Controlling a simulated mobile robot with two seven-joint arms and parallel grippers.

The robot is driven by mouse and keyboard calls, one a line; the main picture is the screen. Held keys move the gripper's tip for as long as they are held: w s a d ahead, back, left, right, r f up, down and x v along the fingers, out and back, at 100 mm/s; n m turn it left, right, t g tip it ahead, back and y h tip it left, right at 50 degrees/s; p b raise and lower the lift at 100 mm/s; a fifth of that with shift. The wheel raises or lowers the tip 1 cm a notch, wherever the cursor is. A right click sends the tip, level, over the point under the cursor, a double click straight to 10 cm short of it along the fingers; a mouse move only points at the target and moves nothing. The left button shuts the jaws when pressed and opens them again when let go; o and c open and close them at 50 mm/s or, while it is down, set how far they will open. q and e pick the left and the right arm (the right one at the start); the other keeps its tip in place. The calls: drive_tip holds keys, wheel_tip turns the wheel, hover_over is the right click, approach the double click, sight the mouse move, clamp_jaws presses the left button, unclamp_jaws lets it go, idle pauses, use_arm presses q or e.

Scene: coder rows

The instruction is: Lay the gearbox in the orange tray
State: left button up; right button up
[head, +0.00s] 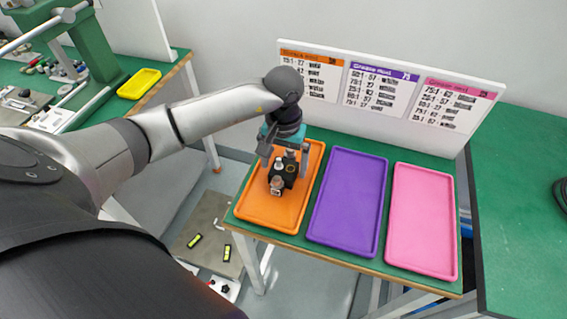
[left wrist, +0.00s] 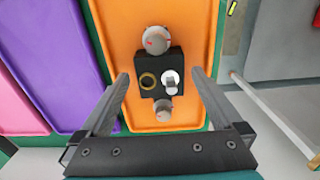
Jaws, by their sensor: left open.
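The gearbox (head: 282,173) is a small black block with grey round ends. It lies in the orange tray (head: 258,208), on the tray's floor as far as I can tell. In the left wrist view the gearbox (left wrist: 150,79) shows a brass ring, a white round part and grey knobs at both ends, over the orange tray (left wrist: 125,20). My left gripper (head: 285,157) is above the tray at the gearbox. Its fingers (left wrist: 160,90) are open, one on each side, with gaps between them and the gearbox. My right gripper is not in view.
A purple tray (head: 348,200) and a pink tray (head: 422,220) lie to the right on the same green table. A white sign board (head: 385,95) stands behind them. A green bench (head: 520,220) is at far right. A yellow tray (head: 139,83) sits on the left bench.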

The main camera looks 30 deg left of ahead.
sight(283, 169)
use_arm(q)
wheel_tip(283, 169, up, 11)
drive_tip(key=p, duration=0.1)
drive_tip(key=shift+r, duration=0.2)
idle(0.4)
